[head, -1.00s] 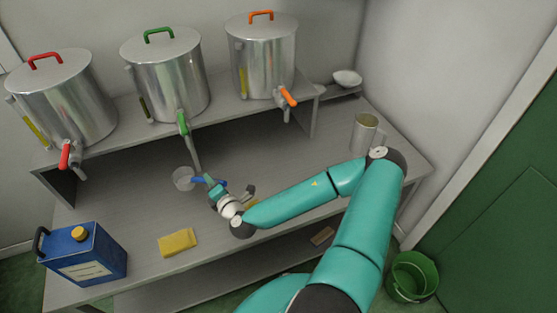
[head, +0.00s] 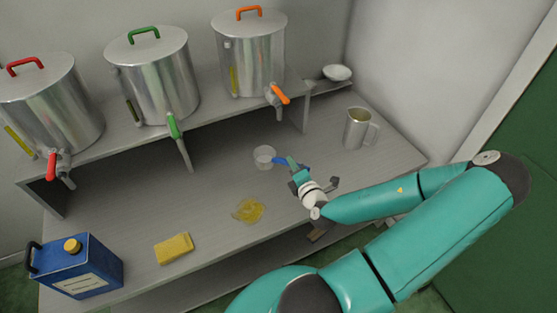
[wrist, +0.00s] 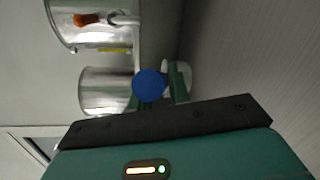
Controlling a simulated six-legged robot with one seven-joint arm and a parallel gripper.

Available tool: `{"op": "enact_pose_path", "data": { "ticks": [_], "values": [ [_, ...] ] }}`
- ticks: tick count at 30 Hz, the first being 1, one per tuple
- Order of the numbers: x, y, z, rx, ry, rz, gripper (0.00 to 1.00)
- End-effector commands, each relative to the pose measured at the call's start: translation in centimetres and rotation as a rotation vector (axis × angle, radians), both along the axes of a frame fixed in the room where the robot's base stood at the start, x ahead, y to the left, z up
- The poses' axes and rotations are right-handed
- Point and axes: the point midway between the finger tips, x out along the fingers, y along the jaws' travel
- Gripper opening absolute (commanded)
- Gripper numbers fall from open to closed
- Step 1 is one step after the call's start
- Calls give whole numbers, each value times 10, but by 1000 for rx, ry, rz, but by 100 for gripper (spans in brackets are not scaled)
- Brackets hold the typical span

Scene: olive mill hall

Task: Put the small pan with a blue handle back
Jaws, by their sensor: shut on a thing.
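The small pan (head: 264,156) is a clear or pale round cup with a blue handle (head: 282,161). My gripper (head: 290,164) is shut on the blue handle and holds the pan over the bench, under the front of the raised shelf. I cannot tell exactly how high it is above the bench top. In the wrist view the rounded end of the blue handle (wrist: 149,85) sits between the two fingers (wrist: 157,100), and the pan's bowl is mostly hidden behind it.
Three steel tanks with red (head: 51,165), green (head: 173,125) and orange (head: 280,94) taps stand on the shelf. On the bench are a yellow puddle (head: 248,210), a yellow sponge (head: 174,248), a blue canister (head: 80,267) and a metal jug (head: 357,130). A white bowl (head: 337,73) sits at the back right.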

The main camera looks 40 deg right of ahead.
Motion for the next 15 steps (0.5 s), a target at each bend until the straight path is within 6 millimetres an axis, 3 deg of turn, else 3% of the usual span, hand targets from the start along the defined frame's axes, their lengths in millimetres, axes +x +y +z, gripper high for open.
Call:
{"op": "enact_pose_path", "data": {
  "ticks": [3, 8, 11, 15],
  "values": [
    [-32, -20, 3, -2, 3, -47, 0],
    [-54, -31, 5, 2, 3, -77, 0],
    [-55, -35, 3, 5, 3, -83, 0],
    [-36, -47, -7, 7, 0, -82, 0]
  ]
}}
